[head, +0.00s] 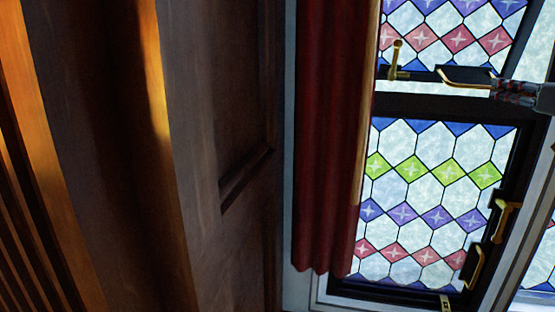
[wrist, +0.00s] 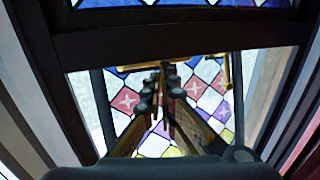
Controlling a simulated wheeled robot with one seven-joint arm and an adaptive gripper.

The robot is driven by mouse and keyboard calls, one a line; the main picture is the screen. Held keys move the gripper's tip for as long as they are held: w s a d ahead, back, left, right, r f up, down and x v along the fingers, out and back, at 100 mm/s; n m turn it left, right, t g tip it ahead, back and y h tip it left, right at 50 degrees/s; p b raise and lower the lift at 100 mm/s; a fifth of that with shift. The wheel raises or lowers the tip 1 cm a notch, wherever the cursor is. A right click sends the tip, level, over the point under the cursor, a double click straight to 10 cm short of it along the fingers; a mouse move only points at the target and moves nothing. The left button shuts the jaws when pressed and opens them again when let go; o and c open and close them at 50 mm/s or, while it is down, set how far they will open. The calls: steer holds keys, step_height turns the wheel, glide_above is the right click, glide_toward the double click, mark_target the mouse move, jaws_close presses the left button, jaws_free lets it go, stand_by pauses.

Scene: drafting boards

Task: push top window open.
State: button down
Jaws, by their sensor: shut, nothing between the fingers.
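The top window (head: 450,38), with white, blue and red leaded panes, is at the upper right of the head view. It also fills the middle of the wrist view (wrist: 207,100). A pale strip shows between its dark lower edge and the frame, so it looks ajar. A brass handle (head: 462,82) runs along its lower edge and shows in the wrist view (wrist: 140,67). My gripper (head: 494,88) is shut and empty, its fingertips (wrist: 168,70) at this handle. I cannot tell whether they touch. An upright brass latch (head: 396,58) stands left of the handle.
A lower stained-glass window (head: 425,205) has brass handles (head: 505,220) on its right side. A dark crossbar (head: 440,106) separates the two windows. A red curtain (head: 325,140) hangs at the left of the windows, beside dark wooden panelling (head: 225,110).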

steer(key=s+a+b, duration=0.2)
steer(key=s+b, duration=0.2)
steer(key=s, duration=0.4)
steer(key=s+a+b, duration=0.1)
steer(key=s+b, duration=0.4)
steer(key=s, duration=0.3)
steer(key=shift+a, duration=0.35)
steer(key=w+a+f+m+g+b, duration=0.15)
steer(key=a+f, duration=0.45)
steer(key=f, duration=0.6)
steer(key=a+f+g+y+b, duration=0.1)
steer(key=a+f+g+b, duration=0.3)
steer(key=f, duration=0.7)
steer(key=a+f+m+g+b, duration=0.1)
steer(key=a+f+b, duration=0.1)
steer(key=a+f, duration=0.75)
steer(key=s+a+f+g+b, duration=0.2)
steer(key=s+f, duration=0.3)
steer(key=f, duration=0.7)
steer(key=s+a+f+n+g+h+b, duration=0.1)
steer(key=s+f, duration=0.4)
steer(key=f, duration=0.8)
steer(key=s+a+f+n+g+h+b, duration=0.1)
steer(key=s+a+f+g+b, duration=0.2)
steer(key=f, duration=1)
steer(key=shift+s, duration=1.15)
